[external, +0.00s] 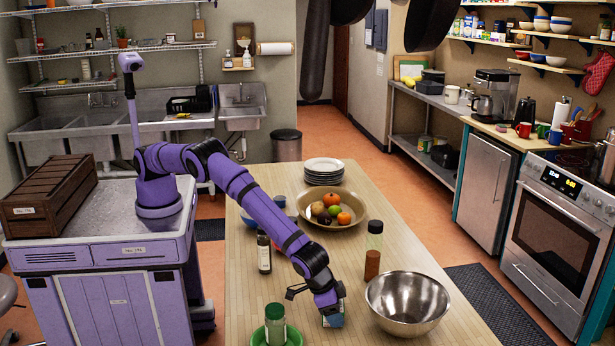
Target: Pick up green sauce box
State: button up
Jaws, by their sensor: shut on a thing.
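My gripper (328,307) points down at the front middle of the wooden table, at the end of my purple arm. It is shut on a small blue-green box (333,321), which I take to be the green sauce box. The gripper hides the top of the box, and its label is too small to read. I cannot tell whether the box touches the table or is slightly above it.
A metal bowl (408,303) stands close right of the gripper. A green-lidded jar (275,322) in a green bowl is to the left. A dark bottle (264,253), a brown-filled jar (373,250), a fruit bowl (350,203) and stacked plates (323,168) stand farther back.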

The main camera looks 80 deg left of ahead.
jog(key=shift+r, duration=1.85)
jog(key=s+a, duration=0.3)
jog(key=s, duration=0.1)
jog(key=s+a+r, duration=0.1)
jog(key=s+a, duration=0.2)
jog(key=a, duration=0.1)
jog(key=s+a, duration=0.4)
jog(key=shift+s+r, duration=0.15)
jog(key=shift+s, duration=0.15)
